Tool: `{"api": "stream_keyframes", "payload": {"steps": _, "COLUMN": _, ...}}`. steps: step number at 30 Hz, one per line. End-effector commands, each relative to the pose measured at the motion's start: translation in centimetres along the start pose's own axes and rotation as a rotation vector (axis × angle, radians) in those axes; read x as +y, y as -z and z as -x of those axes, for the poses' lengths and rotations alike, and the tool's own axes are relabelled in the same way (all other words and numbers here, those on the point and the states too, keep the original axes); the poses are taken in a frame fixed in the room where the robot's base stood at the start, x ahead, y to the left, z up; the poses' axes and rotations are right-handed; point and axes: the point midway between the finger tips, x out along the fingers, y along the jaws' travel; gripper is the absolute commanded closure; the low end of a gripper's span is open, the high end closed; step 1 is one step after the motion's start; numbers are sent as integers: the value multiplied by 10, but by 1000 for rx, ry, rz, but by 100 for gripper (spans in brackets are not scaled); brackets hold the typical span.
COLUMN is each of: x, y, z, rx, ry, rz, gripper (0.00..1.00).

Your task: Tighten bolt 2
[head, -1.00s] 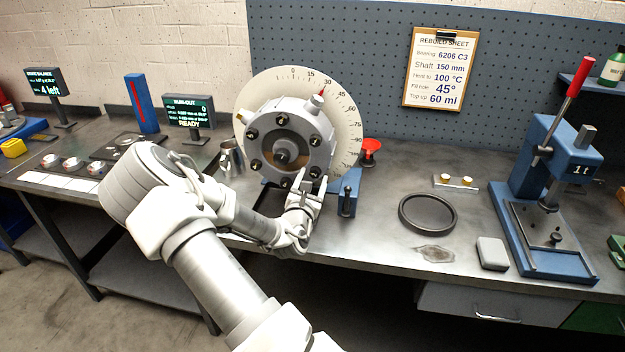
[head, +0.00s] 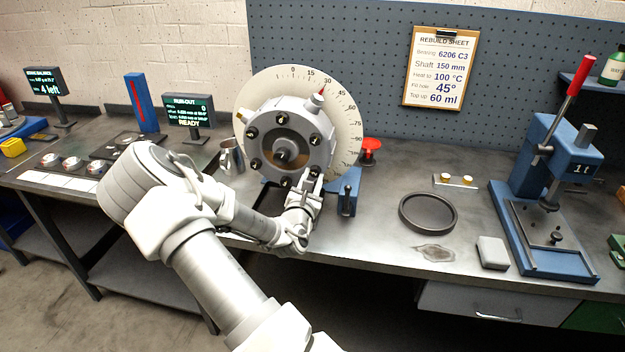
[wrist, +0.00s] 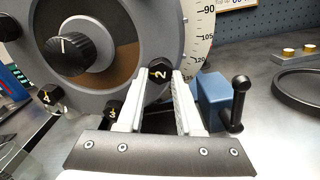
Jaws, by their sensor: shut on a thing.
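Bolt 2, a black bolt head with a yellow 2 (wrist: 158,74), sits low on the right of the round grey housing (wrist: 190,30) in the wrist view. My gripper (wrist: 160,80) is shut on bolt 2, with a pale finger at each side of its head. In the head view my gripper (head: 311,178) reaches up to the lower right of the housing (head: 318,120). Other numbered black bolts ring the face, among them bolt 3 (wrist: 112,112) and bolt 4 (wrist: 47,94). The black centre knob (wrist: 68,48) shows on the wrist view's left.
A blue block with a black lever (head: 347,195) stands close to the right of my gripper. A dial plate (head: 345,110) is behind the housing. A metal jug (head: 231,157) stands left, a red funnel (head: 370,148) right. A black ring (head: 427,212) lies farther right.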

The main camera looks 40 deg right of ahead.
Motion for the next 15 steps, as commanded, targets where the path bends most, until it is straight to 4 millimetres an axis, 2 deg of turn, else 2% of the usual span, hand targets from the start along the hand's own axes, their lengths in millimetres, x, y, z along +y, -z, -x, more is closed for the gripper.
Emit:
{"api": "stream_keyframes", "payload": {"steps": 8, "x": 1, "y": 2, "z": 0, "rx": -1, "ry": -1, "rz": -173, "gripper": 100}}
{"api": "stream_keyframes", "payload": {"steps": 15, "x": 2, "y": 2, "z": 0, "rx": -1, "ry": -1, "rz": -398, "gripper": 100}}
